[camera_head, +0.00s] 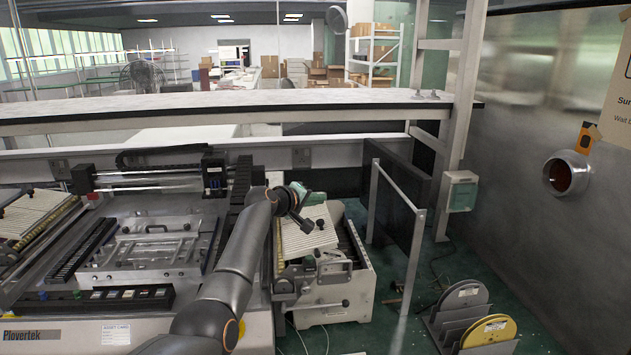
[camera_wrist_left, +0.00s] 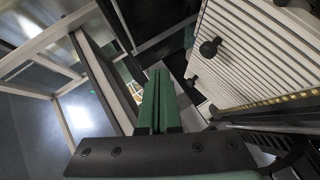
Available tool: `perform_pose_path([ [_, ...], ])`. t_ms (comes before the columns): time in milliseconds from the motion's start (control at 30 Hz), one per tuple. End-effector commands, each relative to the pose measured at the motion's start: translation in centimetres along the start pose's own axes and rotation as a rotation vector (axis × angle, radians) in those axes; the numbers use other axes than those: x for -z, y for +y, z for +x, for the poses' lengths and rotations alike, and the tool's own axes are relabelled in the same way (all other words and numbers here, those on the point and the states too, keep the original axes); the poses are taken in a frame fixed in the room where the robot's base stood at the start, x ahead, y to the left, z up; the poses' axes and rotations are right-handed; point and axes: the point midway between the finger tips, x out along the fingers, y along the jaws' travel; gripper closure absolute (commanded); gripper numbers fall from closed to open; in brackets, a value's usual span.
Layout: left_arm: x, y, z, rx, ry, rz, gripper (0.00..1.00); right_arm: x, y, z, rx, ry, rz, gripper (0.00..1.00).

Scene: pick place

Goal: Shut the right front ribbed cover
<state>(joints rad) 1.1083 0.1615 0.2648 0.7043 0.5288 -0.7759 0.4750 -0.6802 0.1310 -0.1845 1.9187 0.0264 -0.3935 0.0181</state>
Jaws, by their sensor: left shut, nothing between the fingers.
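The cream ribbed cover (camera_head: 308,237) lies on the right side of the machine and looks tilted. In the wrist view the ribbed cover (camera_wrist_left: 265,55) fills the upper right, with black knobs (camera_wrist_left: 210,47) standing on its face. My left gripper (camera_head: 316,197) is above the cover's far end, its green fingers shut and empty. In the wrist view the shut fingers (camera_wrist_left: 158,80) are left of the cover, with a visible gap in the picture; contact is not seen. The arm hides the cover's left part. My right gripper is not in view.
Another ribbed cover (camera_head: 35,215) sits at the far left of the machine. A metal-framed dark panel (camera_head: 395,215) stands right of the cover. Cable reels (camera_head: 462,300) stand on the floor at lower right. A beam (camera_head: 230,105) crosses behind the machine.

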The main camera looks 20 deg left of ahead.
Motion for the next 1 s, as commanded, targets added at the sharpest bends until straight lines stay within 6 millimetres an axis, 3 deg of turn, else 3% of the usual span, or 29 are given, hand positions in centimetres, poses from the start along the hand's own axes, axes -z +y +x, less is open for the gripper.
perform_pose_path([
  [700, -1.8, 4.6, -6.3, -0.001, -0.002, -0.001, 1.00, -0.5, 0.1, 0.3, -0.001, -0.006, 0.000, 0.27],
  [1000, -2.0, 5.1, -7.0, 0.001, -0.001, -0.002, 1.00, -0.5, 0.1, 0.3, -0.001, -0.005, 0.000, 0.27],
])
